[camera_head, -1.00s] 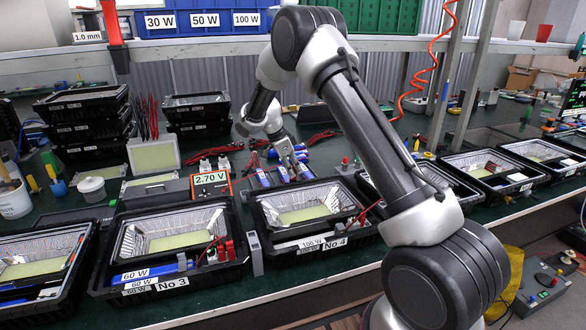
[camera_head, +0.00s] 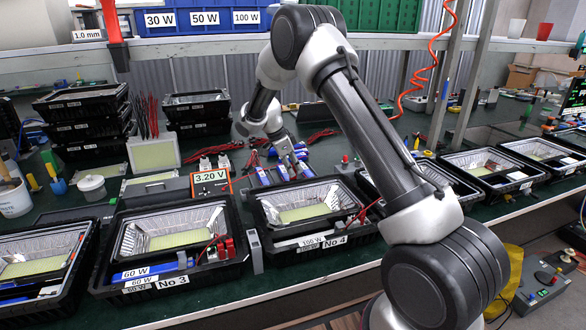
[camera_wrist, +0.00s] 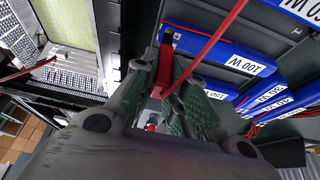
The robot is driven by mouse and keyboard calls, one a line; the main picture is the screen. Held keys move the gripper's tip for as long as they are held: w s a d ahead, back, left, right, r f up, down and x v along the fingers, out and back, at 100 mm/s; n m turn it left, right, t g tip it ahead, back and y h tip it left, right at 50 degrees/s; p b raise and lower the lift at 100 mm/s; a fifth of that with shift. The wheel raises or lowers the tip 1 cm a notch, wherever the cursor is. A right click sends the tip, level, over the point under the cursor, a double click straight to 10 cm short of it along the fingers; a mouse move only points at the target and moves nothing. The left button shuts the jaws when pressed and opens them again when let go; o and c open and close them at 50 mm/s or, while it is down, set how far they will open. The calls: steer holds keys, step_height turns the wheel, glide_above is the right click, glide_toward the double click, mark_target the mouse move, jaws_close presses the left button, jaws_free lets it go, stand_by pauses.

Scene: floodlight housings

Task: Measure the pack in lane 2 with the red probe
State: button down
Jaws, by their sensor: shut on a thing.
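My gripper (camera_wrist: 172,88) is shut on the red probe (camera_wrist: 178,84), whose red lead runs up out of the wrist view. In the head view my gripper (camera_head: 296,168) is low over the row of blue packs behind the No 4 housing. The wrist view shows blue packs, one labelled 100 W (camera_wrist: 225,52), close beside the fingers. The orange meter (camera_head: 222,187) left of the packs reads 3.20 V.
Housing No 3 (camera_head: 113,262) and housing No 4 (camera_head: 362,238) stand along the front edge. Stacked black housings (camera_head: 85,140) are at the back left.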

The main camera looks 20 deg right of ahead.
stand_by(0.5)
steer(key=shift+r, duration=3.5)
